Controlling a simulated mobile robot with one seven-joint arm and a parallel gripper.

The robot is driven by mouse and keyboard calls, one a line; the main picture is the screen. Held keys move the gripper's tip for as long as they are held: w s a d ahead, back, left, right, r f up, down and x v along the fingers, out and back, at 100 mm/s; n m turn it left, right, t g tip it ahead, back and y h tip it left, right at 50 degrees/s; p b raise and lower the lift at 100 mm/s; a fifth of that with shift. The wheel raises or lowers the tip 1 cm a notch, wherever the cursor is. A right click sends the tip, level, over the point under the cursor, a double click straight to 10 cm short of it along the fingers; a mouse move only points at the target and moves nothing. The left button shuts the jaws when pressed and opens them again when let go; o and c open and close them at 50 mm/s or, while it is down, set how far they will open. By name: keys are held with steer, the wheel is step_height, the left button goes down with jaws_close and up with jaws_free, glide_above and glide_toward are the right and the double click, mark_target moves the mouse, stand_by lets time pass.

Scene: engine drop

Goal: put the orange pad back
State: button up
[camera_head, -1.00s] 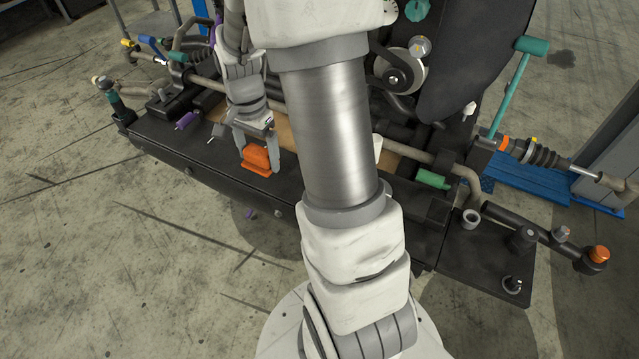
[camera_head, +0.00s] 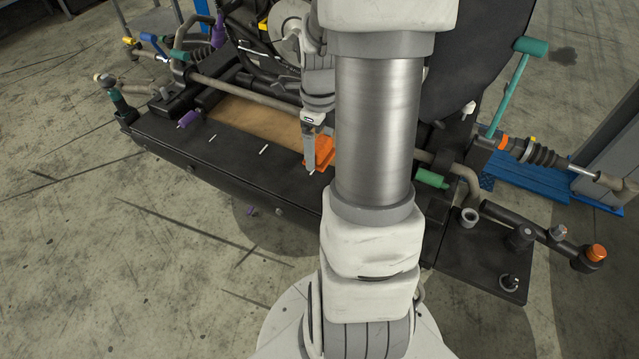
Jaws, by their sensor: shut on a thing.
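The orange pad (camera_head: 323,147) is in the head view, at the black front bench of the engine frame, just left of my upright arm link. My gripper (camera_head: 310,160) is shut on the pad. One pale finger shows in front of the pad's left side; the other finger is hidden. The pad's right part is covered by my arm link. I cannot tell whether the pad touches the black surface (camera_head: 235,150) or hangs just above it.
A tan board (camera_head: 250,128) lies behind, left of the gripper. White marks (camera_head: 263,150) show on the black surface. A metal bar (camera_head: 235,92) runs above the board. A purple peg (camera_head: 188,119) stands left, a green cylinder (camera_head: 432,179) right of my arm.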

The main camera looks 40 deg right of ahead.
steer(key=shift+f, duration=0.15)
step_height(320, 180, down, 9)
steer(key=shift+f, duration=0.2)
stand_by(0.4)
steer(key=shift+f, duration=0.3)
steer(key=o, duration=1)
steer(key=shift+r, duration=0.1)
steer(key=shift+o, duration=0.2)
steer(key=shift+r+p, duration=0.15)
steer(key=shift+p, duration=0.2)
